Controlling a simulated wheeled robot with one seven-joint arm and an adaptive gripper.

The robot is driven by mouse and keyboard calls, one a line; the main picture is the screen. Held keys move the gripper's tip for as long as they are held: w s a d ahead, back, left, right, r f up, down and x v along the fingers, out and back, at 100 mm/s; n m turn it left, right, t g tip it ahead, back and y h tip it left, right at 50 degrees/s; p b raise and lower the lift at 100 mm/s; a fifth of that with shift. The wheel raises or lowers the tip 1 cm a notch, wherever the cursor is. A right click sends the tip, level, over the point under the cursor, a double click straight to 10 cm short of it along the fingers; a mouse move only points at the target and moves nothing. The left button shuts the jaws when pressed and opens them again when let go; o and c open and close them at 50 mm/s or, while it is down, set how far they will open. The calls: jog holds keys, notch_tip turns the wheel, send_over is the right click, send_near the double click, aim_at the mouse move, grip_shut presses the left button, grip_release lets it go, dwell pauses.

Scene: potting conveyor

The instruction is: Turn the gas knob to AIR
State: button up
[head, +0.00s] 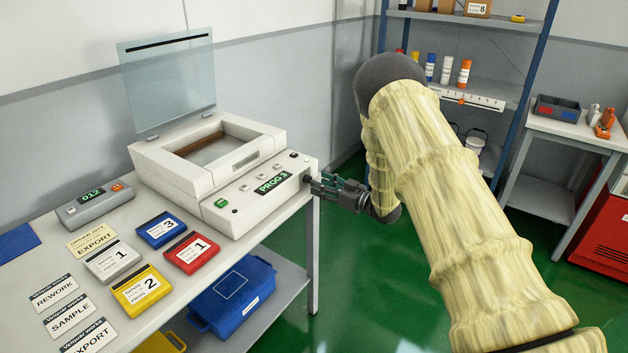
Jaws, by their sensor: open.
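A white machine (222,212) with a raised clear lid (170,85) stands on the table at the left. Its sloped front panel shows a green display reading PROG 3 (272,184), several small buttons and a green button (221,203). A small dark part, perhaps the gas knob, is at the panel's right end, largely hidden by my fingers. I cannot read any AIR mark or tell its setting. My gripper (318,184) is open and level at that right end, with its fingertips close to the dark part. I cannot tell whether they touch it.
Red (192,253), blue (161,229), yellow (142,291) and grey (113,260) cassettes lie before the machine, with several paper labels. A grey box reading D12 (95,203) stands left. A blue bin (232,295) sits below. Shelves (488,85) stand behind my arm.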

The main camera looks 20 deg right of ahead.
aim_at(308, 179)
jog(key=shift+x, duration=1.85)
grip_shut()
